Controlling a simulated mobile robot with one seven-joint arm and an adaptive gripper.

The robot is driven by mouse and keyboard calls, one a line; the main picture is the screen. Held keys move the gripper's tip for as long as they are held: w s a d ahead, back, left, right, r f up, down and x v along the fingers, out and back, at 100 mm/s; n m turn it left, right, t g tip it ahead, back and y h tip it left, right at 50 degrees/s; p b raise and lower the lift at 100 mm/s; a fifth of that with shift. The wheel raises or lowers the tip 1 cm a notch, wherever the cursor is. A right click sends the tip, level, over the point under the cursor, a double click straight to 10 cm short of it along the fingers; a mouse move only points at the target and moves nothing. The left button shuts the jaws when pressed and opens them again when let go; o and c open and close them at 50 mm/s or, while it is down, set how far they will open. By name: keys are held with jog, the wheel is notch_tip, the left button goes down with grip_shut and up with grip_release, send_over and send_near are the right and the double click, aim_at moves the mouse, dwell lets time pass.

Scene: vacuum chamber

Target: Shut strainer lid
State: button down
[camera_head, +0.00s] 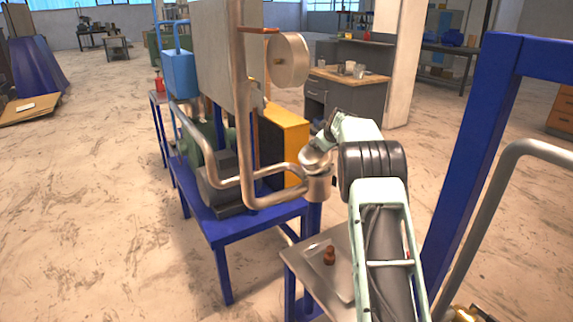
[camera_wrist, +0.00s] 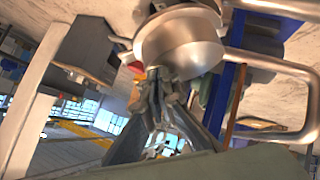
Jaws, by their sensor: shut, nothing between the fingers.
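The strainer is a metal cylinder (camera_head: 318,187) at the end of the bent pipe, beside the blue-framed stand. Its rounded metal lid (camera_head: 316,160) sits over the top of the body; whether it is fully closed I cannot tell. In the wrist view, the picture is turned over and the shiny lid (camera_wrist: 180,45) fills the upper middle. My gripper (camera_wrist: 160,75) is shut and empty, its fingertips close to the lid's edge; contact is unclear. In the head view my gripper (camera_head: 328,128) is small and partly hidden by my wrist, just above the lid.
Bent metal pipes (camera_head: 252,185) run left from the strainer. A blue stand (camera_head: 240,228) carries the machine and a yellow-black box (camera_head: 283,138). A small table (camera_head: 300,262) with a tray and a brown object is below. A blue post (camera_head: 480,150) rises at right.

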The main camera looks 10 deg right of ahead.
jog(key=shift+w+d+f, duration=0.15)
jog(key=shift+d+f, duration=0.15)
jog(key=shift+d, duration=0.15)
jog(key=d+f, duration=0.1)
jog(key=w+d+f, duration=0.1)
jog(key=d, duration=0.1)
jog(key=shift+w+f, duration=0.15)
jog(key=shift+f, duration=0.15)
jog(key=shift+w+d+f, duration=0.25)
jog(key=shift+d+f, duration=0.25)
jog(key=shift+f, duration=0.15)
jog(key=shift+f, duration=0.1)
